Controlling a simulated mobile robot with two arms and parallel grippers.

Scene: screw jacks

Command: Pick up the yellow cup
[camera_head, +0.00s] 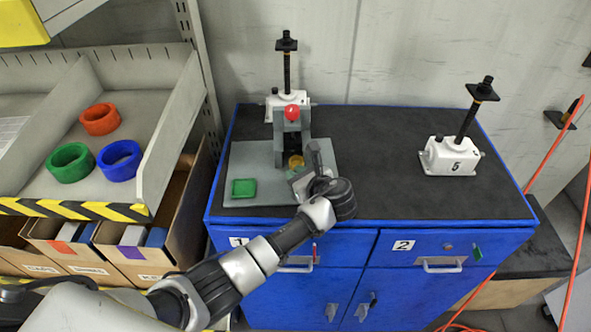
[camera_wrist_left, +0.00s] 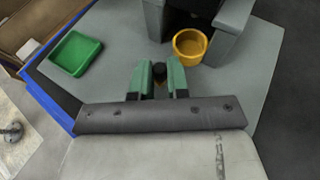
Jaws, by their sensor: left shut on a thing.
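The yellow cup (camera_head: 296,161) stands at the foot of a grey stand with a red knob, on a grey plate on the cabinet top. In the left wrist view the yellow cup (camera_wrist_left: 190,47) sits upright by the stand's legs, right of and beyond my fingers. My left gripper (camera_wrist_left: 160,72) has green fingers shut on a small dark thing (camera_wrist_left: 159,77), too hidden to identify. The cup is outside the fingers. In the head view my left gripper (camera_head: 304,180) is just in front of the cup and partly hidden by my arm. My right gripper is not in view.
A green square dish (camera_head: 243,188) lies on the plate's left. The grey stand (camera_head: 292,137) rises behind the cup. A white screw jack (camera_head: 454,157) marked 5 stands at right; another (camera_head: 287,100) stands behind. Colored rings lie in a grey bin (camera_head: 165,150). The cabinet top's middle is clear.

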